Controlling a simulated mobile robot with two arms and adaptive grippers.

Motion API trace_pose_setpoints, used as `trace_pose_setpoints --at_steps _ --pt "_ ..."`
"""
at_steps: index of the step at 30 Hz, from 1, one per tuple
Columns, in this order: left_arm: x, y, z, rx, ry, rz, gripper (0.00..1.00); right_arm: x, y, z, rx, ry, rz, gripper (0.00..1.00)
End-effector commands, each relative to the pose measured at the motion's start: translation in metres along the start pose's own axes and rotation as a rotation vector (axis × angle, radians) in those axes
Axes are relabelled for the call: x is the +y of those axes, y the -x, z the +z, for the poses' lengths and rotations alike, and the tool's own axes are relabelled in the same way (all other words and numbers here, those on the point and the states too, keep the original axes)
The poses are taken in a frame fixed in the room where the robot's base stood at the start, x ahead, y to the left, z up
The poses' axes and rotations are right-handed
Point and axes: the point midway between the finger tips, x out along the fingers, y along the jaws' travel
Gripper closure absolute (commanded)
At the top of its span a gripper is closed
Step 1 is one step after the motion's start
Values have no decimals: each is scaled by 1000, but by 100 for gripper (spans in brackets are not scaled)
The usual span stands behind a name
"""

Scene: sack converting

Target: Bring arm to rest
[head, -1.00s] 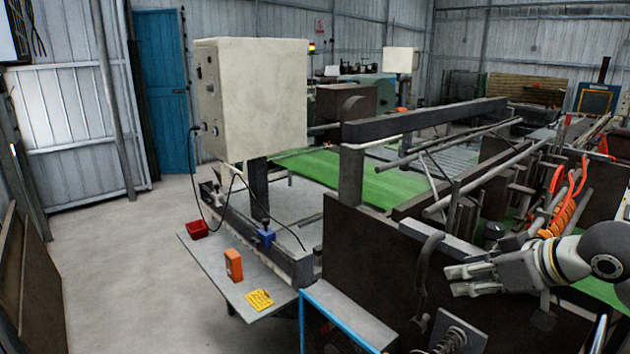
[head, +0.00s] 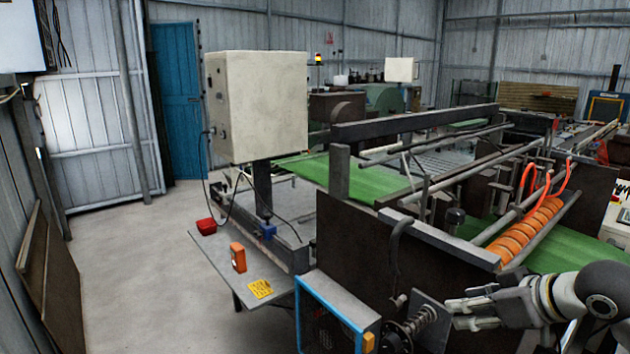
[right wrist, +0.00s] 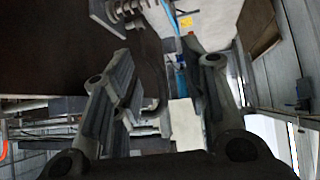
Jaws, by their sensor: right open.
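My right gripper (head: 466,312) shows at the lower right of the head view. Its arm comes in from the right edge. The jaws are apart, with nothing between them, and point left. In the head view they overlap the area beside the coil spring (head: 421,320) on the machine's near side; I cannot tell the gap. In the right wrist view the two open fingers (right wrist: 160,95) frame empty space, with the machine's dark panel behind. My left gripper is not in view.
The machine (head: 355,245) with its green belt (head: 375,180) fills the middle and right. A cream cabinet (head: 256,105) stands behind. The floor (head: 130,260) at left is clear.

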Motion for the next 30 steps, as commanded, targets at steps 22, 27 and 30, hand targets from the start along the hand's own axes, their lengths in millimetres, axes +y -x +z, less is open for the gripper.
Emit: trace_pose_setpoints --at_steps 22,27,30 --pt "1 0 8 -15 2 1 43 -133 -92 193 -216 -38 -4 59" --pt "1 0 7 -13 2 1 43 -163 -84 251 -303 -114 47 59" --pt "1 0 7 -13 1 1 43 -175 -73 280 -359 -161 85 59"
